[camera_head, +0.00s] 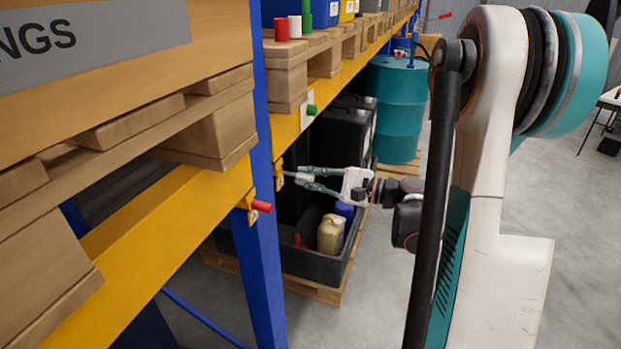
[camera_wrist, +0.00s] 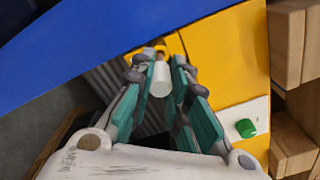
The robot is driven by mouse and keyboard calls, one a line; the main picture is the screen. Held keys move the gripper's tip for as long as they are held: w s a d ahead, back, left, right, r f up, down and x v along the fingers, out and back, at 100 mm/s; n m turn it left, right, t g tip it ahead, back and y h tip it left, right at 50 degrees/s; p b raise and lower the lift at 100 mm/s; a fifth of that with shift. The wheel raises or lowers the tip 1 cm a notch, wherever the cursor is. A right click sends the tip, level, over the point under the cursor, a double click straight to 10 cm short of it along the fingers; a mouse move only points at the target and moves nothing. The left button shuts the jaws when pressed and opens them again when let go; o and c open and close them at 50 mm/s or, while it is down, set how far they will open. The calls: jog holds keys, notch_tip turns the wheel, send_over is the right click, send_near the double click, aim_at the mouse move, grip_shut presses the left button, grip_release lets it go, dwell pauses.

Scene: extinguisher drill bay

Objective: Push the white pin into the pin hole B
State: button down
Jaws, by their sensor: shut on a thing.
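The white pin (camera_wrist: 161,80) is between the fingers of my gripper (camera_wrist: 165,74) in the wrist view. My gripper is shut on it. The pin's far end is at an orange-brown fitting (camera_wrist: 160,51) on the yellow end bracket (camera_wrist: 172,44), beside the blue upright. I cannot tell whether the tip is inside a hole, and no letter B is readable. In the head view my gripper (camera_head: 286,175) reaches left to the yellow bracket (camera_head: 278,176) on the upright (camera_head: 262,190); the pin is not distinguishable there.
A red pin (camera_head: 262,206) sticks out of another bracket on the same upright. A green knob (camera_head: 311,110) sits on a white plate on the yellow beam. Below my gripper is a black tray (camera_head: 312,265) with a beige can (camera_head: 331,234). Open floor lies right of the rack.

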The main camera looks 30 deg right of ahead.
aim_at(298, 175)
jog(key=shift+b+x, duration=0.45)
jog(key=shift+x, duration=1.95)
dwell(1.6)
jog(key=c, duration=1.5)
grip_release()
jog(key=shift+o, duration=0.2)
jog(key=v, duration=0.9)
jog(key=shift+b, duration=0.4)
